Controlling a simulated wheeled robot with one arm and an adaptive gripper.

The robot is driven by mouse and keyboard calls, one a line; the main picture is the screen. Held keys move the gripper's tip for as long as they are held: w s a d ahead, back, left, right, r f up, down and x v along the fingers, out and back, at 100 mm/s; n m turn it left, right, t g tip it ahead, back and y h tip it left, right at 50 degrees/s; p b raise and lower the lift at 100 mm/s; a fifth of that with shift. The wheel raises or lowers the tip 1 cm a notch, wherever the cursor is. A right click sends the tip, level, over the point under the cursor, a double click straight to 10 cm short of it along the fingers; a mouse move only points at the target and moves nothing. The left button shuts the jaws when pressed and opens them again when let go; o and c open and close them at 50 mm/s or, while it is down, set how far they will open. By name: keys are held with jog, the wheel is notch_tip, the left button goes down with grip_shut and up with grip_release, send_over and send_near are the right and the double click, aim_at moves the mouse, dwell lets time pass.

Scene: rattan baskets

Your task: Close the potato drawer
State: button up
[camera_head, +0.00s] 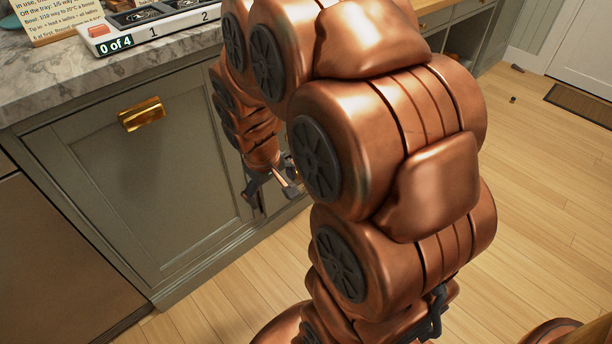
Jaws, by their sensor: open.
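My gripper (270,189) hangs low at the cabinet front, just right of a grey-green panel. Its fingers look spread and nothing shows between them. The panel (130,180) has a brass cup handle (141,114) near its top and looks flush with the cabinet; I cannot tell whether it is a door or a drawer. No potatoes show, and I cannot tell which front is the potato drawer. My copper arm hides the middle of the picture and much of the cabinet run behind it.
A marble counter (60,78) runs above the panel. Open cabinet space (458,48) shows at upper right. Wooden floor (545,190) is mostly clear, with a dark mat (582,103) farther back.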

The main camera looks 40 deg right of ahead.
jog(key=w+d+f+n+t+h+b, duration=0.1)
jog(key=w+d+f+t+b, duration=0.25)
jog(key=w+d+f, duration=0.75)
jog(key=w+d+f+t+b, duration=0.2)
jog(key=w+d+f+t, duration=0.3)
jog(key=w+d, duration=0.6)
jog(key=s+d+f+t+y+b, duration=0.1)
jog(key=s+d+f+t+b, duration=0.15)
jog(key=d+f, duration=0.65)
jog(key=s+f+t+y+b, duration=0.2)
jog(key=s+f+t+b, duration=0.1)
jog(key=s+f+t, duration=0.4)
jog(key=shift+g, duration=0.5)
jog(key=shift+w+d+f+b, duration=0.15)
jog(key=shift+w+b, duration=0.5)
jog(key=shift+w, duration=1.35)
jog(key=shift+w+a+f+b, duration=0.15)
jog(key=shift+w+b, duration=0.5)
jog(key=shift+w, duration=1.35)
jog(key=shift+d, duration=0.1)
